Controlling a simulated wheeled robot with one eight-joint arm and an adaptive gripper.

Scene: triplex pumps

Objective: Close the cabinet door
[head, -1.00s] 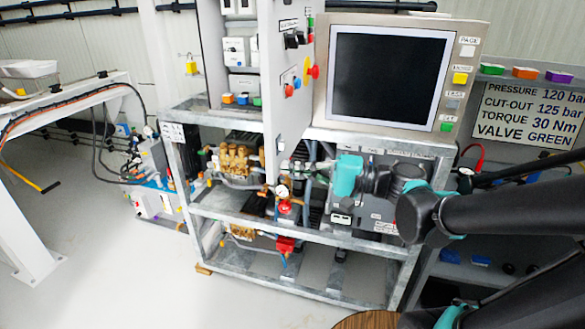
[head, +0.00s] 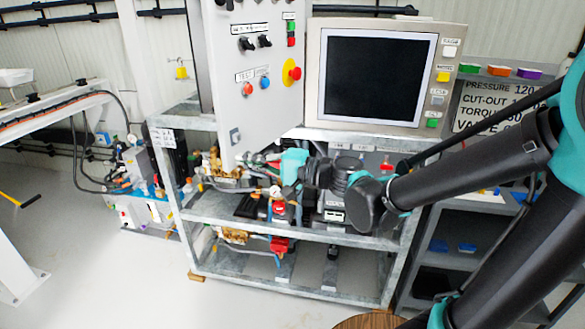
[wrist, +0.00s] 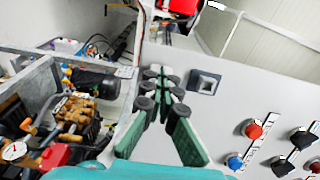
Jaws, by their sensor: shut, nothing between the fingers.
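The cabinet door (head: 258,85) is a light grey panel with labelled switches and buttons. In the head view it stands ajar at an angle, its lower left corner out in front of the cabinet (head: 204,60), whose inside is mostly hidden behind it. In the wrist view the door (wrist: 225,105) fills the right side, with a square latch (wrist: 205,82) near its edge. My gripper (wrist: 166,80) is shut and empty, its fingers at the door's free-edge side by the latch. Contact cannot be told. In the head view it is at the door's lower edge.
A screen panel (head: 380,75) stands to the right of the door. Below is a metal frame (head: 300,290) with brass pumps (head: 215,165), hoses and a gauge (head: 275,192). A shelf with a text sign (head: 490,105) is at the right. Floor at the front left is clear.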

